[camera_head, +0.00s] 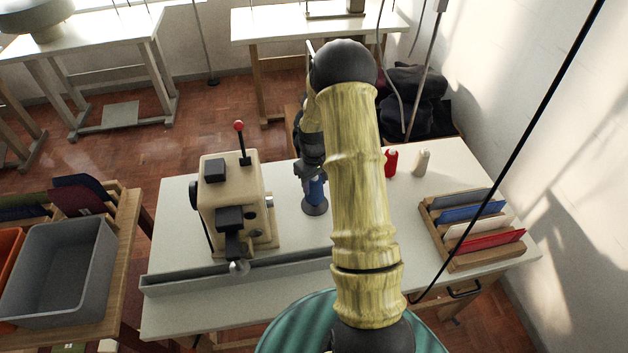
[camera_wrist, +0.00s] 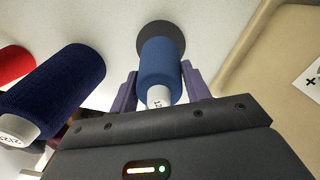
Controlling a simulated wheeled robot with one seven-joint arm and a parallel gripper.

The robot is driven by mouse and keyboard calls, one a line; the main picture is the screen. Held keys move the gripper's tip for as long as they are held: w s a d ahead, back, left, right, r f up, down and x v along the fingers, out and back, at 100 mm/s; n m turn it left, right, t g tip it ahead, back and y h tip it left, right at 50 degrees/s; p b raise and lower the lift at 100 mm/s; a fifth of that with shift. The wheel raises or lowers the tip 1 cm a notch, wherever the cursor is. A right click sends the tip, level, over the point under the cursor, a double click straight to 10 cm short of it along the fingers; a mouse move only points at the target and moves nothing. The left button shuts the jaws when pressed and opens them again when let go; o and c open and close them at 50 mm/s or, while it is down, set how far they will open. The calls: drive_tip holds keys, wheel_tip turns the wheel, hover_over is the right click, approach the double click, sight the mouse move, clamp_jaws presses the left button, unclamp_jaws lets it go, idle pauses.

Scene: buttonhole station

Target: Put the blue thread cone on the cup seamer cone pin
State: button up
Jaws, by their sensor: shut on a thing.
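The blue thread cone (camera_wrist: 160,68) is between the two purple fingers of my gripper (camera_wrist: 160,88) in the wrist view, its white labelled end towards the camera. My gripper is shut on it. In the head view the blue cone (camera_head: 315,191) stands roughly upright below the gripper (camera_head: 314,178), partly covered by it. A dark grey round base (camera_wrist: 162,36) shows directly behind the cone's far end, and under the cone in the head view (camera_head: 315,209). The pin itself is not visible. I cannot tell whether the cone touches the base.
The cream seaming machine (camera_head: 228,190) stands left of the cone. A navy cone (camera_wrist: 60,85) and a red cone (camera_wrist: 12,64) are left in the wrist view. A white cone (camera_head: 421,162) and a wooden rack (camera_head: 475,262) stand right on the white table (camera_head: 290,305).

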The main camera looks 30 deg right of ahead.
drive_tip(key=shift+f+b, duration=0.3)
drive_tip(key=shift+f, duration=0.55)
drive_tip(key=shift+f, duration=0.45)
drive_tip(key=o, duration=1.1)
wheel_tip(320, 180, up, 12)
drive_tip(key=shift+a+r+b, duration=0.1)
drive_tip(key=shift+b, duration=0.5)
